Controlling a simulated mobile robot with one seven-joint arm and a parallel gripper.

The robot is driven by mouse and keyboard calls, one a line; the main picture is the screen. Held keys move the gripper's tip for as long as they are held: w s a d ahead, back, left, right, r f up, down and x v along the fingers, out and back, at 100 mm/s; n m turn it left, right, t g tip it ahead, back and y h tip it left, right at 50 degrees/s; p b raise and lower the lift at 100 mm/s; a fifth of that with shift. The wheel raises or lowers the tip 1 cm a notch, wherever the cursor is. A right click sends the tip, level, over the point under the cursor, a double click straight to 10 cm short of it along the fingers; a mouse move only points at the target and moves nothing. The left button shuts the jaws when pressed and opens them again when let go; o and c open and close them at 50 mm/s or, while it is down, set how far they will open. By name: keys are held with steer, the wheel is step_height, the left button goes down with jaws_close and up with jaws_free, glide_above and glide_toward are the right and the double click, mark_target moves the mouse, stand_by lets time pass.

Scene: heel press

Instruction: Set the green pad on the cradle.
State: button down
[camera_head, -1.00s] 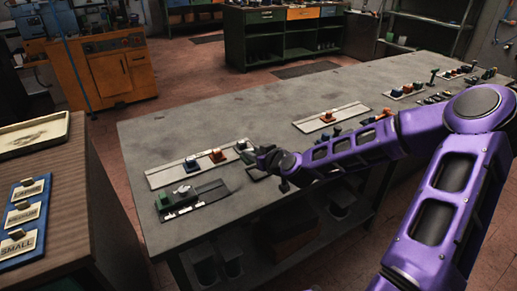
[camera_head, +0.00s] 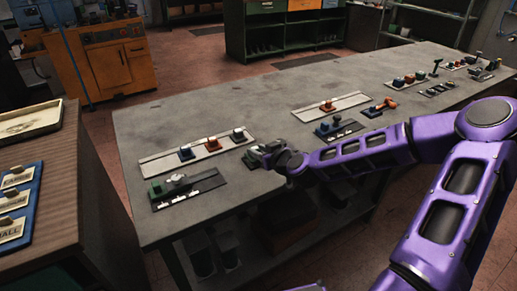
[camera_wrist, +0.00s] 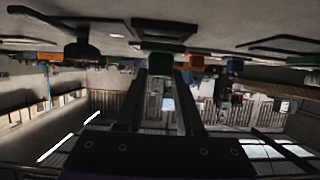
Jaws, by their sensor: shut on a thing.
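My gripper (camera_head: 262,156) is low over the workbench, near the right end of a pale strip. In the wrist view its fingers (camera_wrist: 165,52) are shut on the green pad (camera_wrist: 163,46), which shows between the fingertips. A dark surface lies just beyond the pad; I cannot tell whether they touch. In the head view the held pad is not clear behind the gripper. A dark base plate (camera_head: 207,184), left of my gripper, carries a green block (camera_head: 156,188) and a grey raised part (camera_head: 177,179). I cannot tell which part is the cradle.
The pale strip (camera_head: 160,164) holds a blue block (camera_head: 186,152), an orange block (camera_head: 212,144) and a dark-and-white block (camera_head: 238,136). Another pale strip (camera_head: 350,101) and a dark plate with a blue block (camera_head: 323,128) lie right. The bench's back left is clear.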

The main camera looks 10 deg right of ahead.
steer(key=shift+f, duration=0.45)
steer(key=shift+f+b, duration=0.45)
steer(key=shift+b, duration=0.1)
stand_by(0.3)
steer(key=shift+c, duration=2.3)
jaws_free()
steer(key=shift+r, duration=0.1)
